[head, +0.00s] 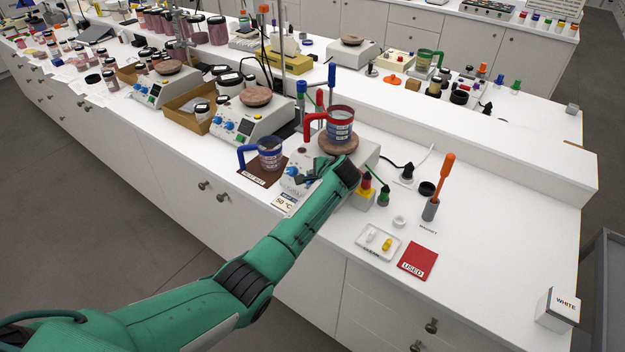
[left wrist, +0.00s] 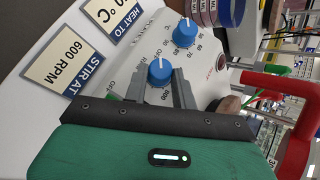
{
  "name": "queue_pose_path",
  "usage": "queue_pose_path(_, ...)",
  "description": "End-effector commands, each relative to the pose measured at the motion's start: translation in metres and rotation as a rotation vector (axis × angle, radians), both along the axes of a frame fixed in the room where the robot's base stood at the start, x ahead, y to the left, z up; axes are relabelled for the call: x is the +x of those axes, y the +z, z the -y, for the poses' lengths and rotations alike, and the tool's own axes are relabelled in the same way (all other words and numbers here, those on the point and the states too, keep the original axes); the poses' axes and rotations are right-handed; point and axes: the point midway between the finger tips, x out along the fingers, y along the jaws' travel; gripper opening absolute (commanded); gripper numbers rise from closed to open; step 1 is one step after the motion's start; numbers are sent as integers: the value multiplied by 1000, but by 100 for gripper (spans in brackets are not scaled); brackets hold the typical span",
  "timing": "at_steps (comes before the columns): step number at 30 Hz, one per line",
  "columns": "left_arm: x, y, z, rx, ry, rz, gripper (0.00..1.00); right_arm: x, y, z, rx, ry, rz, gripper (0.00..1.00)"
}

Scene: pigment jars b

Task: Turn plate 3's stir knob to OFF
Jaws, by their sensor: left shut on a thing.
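Hotplate stirrer (head: 300,158) stands at the bench's front edge with a red-handled mug (head: 340,122) on its round brown top (head: 338,146). In the left wrist view its panel (left wrist: 207,72) carries two blue knobs. The stir knob (left wrist: 160,71), beside a dial reading OFF, sits between my left fingers, and the heat knob (left wrist: 185,33) stands apart. My left gripper (left wrist: 160,86) is shut on the stir knob; its fingers also reach the panel in the head view (head: 306,178). The knob's exact pointer setting is hard to read. My right gripper is out of view.
A blue-handled mug (head: 270,153) stands on a brown mat (head: 250,181) left of the plate. Cards read STIR AT 600 RPM (left wrist: 62,62) and HEAT TO, partly cut off (left wrist: 117,15). A white dish (head: 366,248) and red USED mat (head: 417,259) lie to the right.

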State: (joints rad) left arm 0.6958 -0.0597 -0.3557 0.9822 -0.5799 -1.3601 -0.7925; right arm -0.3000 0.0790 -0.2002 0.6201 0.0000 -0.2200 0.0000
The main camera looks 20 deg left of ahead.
Motion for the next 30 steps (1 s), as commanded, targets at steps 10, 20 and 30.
queue_pose_path(10, 0, 0, 0, 1, 1, 0, 49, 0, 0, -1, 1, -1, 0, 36)
queue_pose_path(20, -10, 12, 12, -1, -1, 3, 49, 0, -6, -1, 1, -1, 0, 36)
queue_pose_path(30, -43, 59, 51, -3, -1, 2, 49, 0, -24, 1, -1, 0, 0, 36)
